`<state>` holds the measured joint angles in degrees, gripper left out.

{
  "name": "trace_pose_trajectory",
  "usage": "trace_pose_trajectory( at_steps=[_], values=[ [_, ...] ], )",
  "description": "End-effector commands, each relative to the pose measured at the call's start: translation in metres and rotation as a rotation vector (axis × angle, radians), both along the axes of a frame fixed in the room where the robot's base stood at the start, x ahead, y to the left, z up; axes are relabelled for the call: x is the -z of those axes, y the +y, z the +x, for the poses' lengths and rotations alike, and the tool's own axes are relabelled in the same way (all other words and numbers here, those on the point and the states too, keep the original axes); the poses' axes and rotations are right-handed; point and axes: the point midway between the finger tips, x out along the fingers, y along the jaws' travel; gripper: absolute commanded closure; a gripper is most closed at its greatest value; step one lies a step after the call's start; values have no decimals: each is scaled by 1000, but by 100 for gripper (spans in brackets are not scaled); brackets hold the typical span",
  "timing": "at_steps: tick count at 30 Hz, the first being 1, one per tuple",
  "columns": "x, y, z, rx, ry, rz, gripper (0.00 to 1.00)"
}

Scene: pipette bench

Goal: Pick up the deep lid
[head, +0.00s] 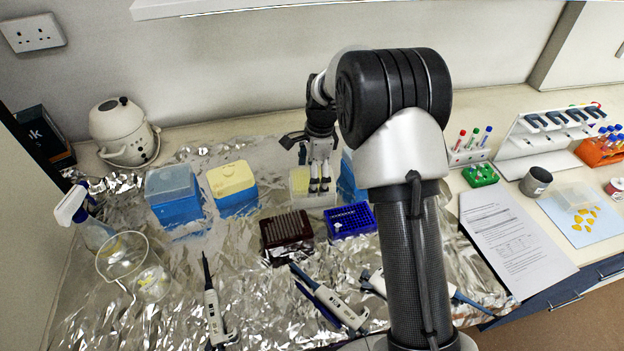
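My gripper (319,187) points down over the pale yellow-topped box (300,188) at the middle back of the bench. Its fingers are close together and small; I cannot tell whether they are open or shut, or touching the box. A blue box with a tall blue lid (170,181) stands to the left. Beside it is a blue box with a pale yellow lid (231,177). Another blue piece (349,184) stands just right of my gripper, mostly hidden behind my arm. I cannot tell for certain which one is the deep lid.
A dark brown rack (286,230) and a blue rack (348,220) stand in front of the gripper. Several pipettes (214,315) lie on the crumpled foil. A glass beaker (125,257) and spray bottle (88,222) are at left. A shelf (230,8) overhangs the back.

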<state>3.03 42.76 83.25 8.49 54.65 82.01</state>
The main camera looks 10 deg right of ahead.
Motion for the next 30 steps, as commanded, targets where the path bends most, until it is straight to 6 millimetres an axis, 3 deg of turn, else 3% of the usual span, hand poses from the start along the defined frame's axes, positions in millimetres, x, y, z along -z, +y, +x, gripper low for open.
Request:
trace_pose_trajectory(
  at_steps=[14,20,30],
  values=[
    [0,0,0,0,0,0,46],
    [-3,0,0,0,0,0,46],
    [-66,0,1,0,-4,0,46]
  ],
)
